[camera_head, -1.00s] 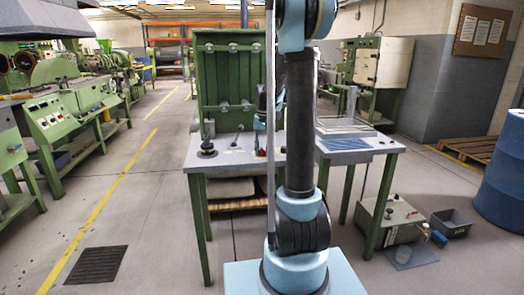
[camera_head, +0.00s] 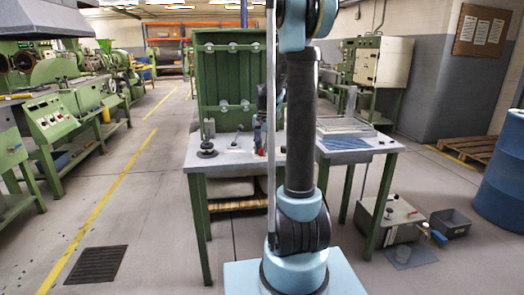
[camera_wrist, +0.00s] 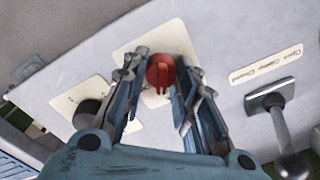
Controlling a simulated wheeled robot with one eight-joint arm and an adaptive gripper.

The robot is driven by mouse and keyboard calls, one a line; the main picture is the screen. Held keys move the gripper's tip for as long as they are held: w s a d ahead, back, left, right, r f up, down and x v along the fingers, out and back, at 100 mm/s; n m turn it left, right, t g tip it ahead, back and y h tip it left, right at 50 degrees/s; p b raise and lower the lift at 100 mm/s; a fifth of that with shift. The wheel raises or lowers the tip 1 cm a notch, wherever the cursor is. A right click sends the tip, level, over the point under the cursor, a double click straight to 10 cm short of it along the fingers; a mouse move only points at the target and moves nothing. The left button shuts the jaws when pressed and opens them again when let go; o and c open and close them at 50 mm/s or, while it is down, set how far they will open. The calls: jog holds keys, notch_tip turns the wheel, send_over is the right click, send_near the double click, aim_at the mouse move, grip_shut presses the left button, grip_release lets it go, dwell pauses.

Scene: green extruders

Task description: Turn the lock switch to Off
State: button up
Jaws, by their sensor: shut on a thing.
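The lock switch is a red rotary knob (camera_wrist: 160,72) on a cream label plate (camera_wrist: 178,44), set in a light grey panel. In the wrist view my gripper (camera_wrist: 160,76) has its two fingers on either side of the red knob, shut on it. The knob's grip bar points roughly toward the bottom of the picture. The printing on the plate is mostly hidden by the fingers. In the head view my arm hides much of the panel, and a small red spot of the knob (camera_head: 257,140) shows beside my gripper.
In the wrist view a black knob (camera_wrist: 88,112) on its own plate is at the left and a metal lever (camera_wrist: 284,130) at the right. In the head view a green frame (camera_head: 229,80) stands behind the table (camera_head: 200,165). A blue drum (camera_head: 503,170) is far right.

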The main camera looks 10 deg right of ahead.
aim_at(263, 150)
jog(key=m, duration=0.6)
jog(key=shift+a, duration=0.1)
dwell(0.6)
jog(key=o, duration=1)
jog(key=shift+o, duration=0.2)
notch_tip(263, 150, up, 12)
jog(key=shift+s, duration=0.25)
jog(key=s+f+n, duration=0.4)
jog(key=s+f, duration=0.1)
jog(key=s, duration=0.6)
jog(key=s+f+n+t, duration=0.1)
jog(key=s+f+n, duration=0.4)
jog(key=s, duration=0.6)
jog(key=s+f+n, duration=0.5)
jog(key=s+f, duration=0.2)
jog(key=s, duration=0.5)
jog(key=shift+f+t, duration=0.2)
jog(key=shift+t, duration=0.2)
